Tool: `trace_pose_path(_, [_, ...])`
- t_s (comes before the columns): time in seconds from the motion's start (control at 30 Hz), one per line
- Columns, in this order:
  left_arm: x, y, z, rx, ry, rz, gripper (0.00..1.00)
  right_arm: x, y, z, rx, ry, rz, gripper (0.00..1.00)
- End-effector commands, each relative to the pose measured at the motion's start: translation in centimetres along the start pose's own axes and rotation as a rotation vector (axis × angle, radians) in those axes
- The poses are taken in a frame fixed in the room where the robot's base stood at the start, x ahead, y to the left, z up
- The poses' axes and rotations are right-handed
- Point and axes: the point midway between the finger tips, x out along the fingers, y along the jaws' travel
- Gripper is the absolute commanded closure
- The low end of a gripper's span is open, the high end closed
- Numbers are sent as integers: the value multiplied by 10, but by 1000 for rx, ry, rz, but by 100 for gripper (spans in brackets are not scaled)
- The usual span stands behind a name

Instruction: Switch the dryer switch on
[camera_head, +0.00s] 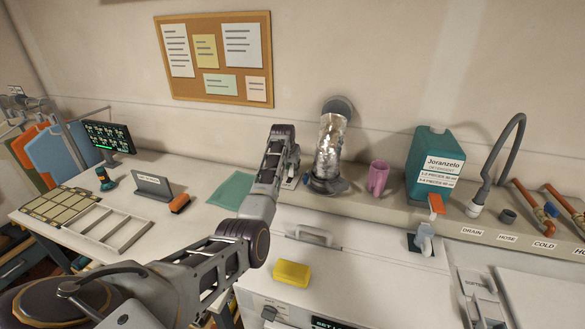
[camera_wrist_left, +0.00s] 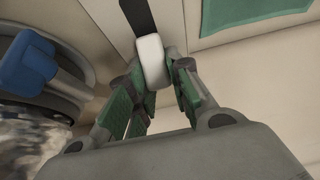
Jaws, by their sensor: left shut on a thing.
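My left arm reaches in from the lower left in the head view, and my left gripper (camera_head: 290,182) is down between the green mat and the foil duct, mostly hidden behind my arm. In the left wrist view, my left gripper (camera_wrist_left: 160,75) has its green-padded fingers shut on a small white rounded piece (camera_wrist_left: 152,62), with a black strip (camera_wrist_left: 138,15) running from its far end. I cannot tell whether this piece is the dryer switch, or its on or off position. The white dryer-like machine (camera_head: 350,285) stands in front. My right gripper is not in view.
The foil duct (camera_head: 328,148) rises close to the right of my gripper. A pink cup (camera_head: 378,178) and a teal jug (camera_head: 430,150) stand further right. A yellow sponge (camera_head: 292,272) lies on the machine's top. The green mat (camera_head: 232,189) lies flat on the left.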

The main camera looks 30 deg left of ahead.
Motion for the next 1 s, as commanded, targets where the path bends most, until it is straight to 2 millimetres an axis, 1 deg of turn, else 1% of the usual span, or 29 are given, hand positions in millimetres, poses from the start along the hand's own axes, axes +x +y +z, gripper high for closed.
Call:
trace_pose_path(0.27, [0, 0, 0, 0, -1, -1, 100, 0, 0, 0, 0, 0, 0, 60])
trace_pose_path(0.3, [0, 0, 0, 0, -1, -1, 77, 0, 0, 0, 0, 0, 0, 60])
trace_pose_path(0.47, [0, 0, 0, 0, 0, 0, 57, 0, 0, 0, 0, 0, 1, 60])
trace_pose_path(0.83, [-1, 0, 0, 0, 1, 0, 57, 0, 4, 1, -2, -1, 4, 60])
trace_pose_path(1.0, [-5, 0, 0, 0, 1, 0, 57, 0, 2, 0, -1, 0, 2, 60])
